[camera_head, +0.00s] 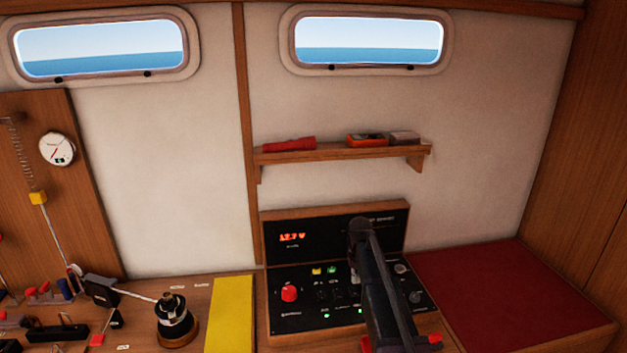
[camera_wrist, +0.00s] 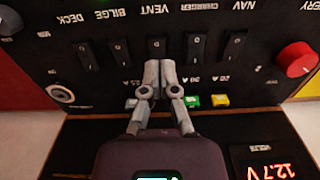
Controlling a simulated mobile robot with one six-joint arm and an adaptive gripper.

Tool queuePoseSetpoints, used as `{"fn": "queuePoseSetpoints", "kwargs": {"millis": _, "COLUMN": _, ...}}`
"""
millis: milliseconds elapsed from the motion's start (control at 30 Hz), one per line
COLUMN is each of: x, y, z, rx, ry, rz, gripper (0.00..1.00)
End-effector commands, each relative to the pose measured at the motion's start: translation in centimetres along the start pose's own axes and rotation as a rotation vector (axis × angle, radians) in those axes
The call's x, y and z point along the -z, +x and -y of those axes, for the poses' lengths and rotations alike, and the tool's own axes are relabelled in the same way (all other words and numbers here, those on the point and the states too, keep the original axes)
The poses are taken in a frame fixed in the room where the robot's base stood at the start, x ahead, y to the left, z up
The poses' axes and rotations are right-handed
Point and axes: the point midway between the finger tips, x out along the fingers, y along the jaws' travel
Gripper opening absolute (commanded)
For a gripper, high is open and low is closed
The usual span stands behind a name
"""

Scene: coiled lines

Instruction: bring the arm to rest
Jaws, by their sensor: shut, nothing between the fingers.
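My gripper (camera_wrist: 160,75) is shut and empty in the wrist view. Its two grey fingertips meet over the black switch panel (camera_wrist: 110,98), just at the lower end of the middle rocker switch (camera_wrist: 157,47). I cannot tell whether they touch it. In the head view my dark arm reaches up from the bottom over the right half of the panel (camera_head: 273,318) and hides part of it. The gripper's fingers are hard to make out there.
A red knob (camera_head: 288,292) and a lit display (camera_head: 292,238) are on the panel. A shelf (camera_head: 340,153) hangs above it. A red cushion (camera_head: 500,295) lies to the right. A winch (camera_head: 173,318) and yellow strip (camera_head: 230,315) are to the left.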

Motion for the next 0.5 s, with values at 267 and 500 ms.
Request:
{"fn": "queuePoseSetpoints", "kwargs": {"millis": 267, "x": -12.3, "y": 0.0, "z": 1.2, "rx": -0.001, "ry": 0.046, "rz": 0.000, "gripper": 0.00}}
{"fn": "queuePoseSetpoints", "kwargs": {"millis": 500, "x": -21.3, "y": 0.0, "z": 2.2, "rx": -0.001, "ry": 0.086, "rz": 0.000, "gripper": 0.00}}
